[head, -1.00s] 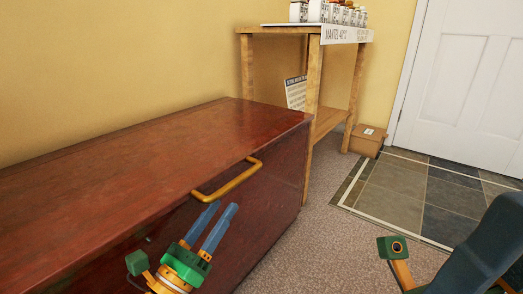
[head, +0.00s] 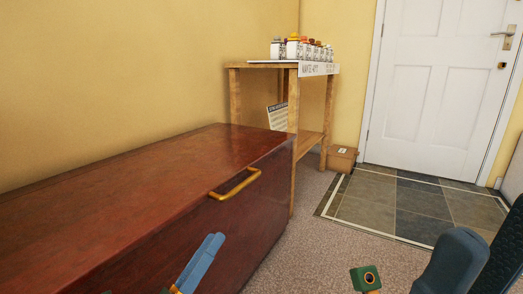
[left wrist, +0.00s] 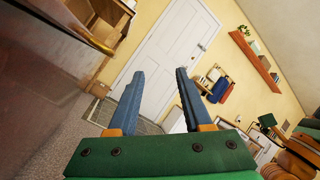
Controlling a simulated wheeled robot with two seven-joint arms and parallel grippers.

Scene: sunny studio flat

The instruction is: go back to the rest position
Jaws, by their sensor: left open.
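My left gripper (head: 207,250) is at the lower edge of the head view, in front of the dark red wooden chest (head: 130,185). Its blue fingers are below the chest's brass handle (head: 236,186) and apart from it. In the left wrist view the two fingers (left wrist: 160,76) stand apart with nothing between them. The handle also shows at the upper left there (left wrist: 101,46). The chest front looks shut.
A wooden stand (head: 234,98) with several jars on top stands beyond the chest. A cardboard box (head: 341,158) sits by the white door (head: 420,90). Carpet and floor tiles (head: 420,200) are clear. The left wrist view shows a wall shelf (left wrist: 256,62).

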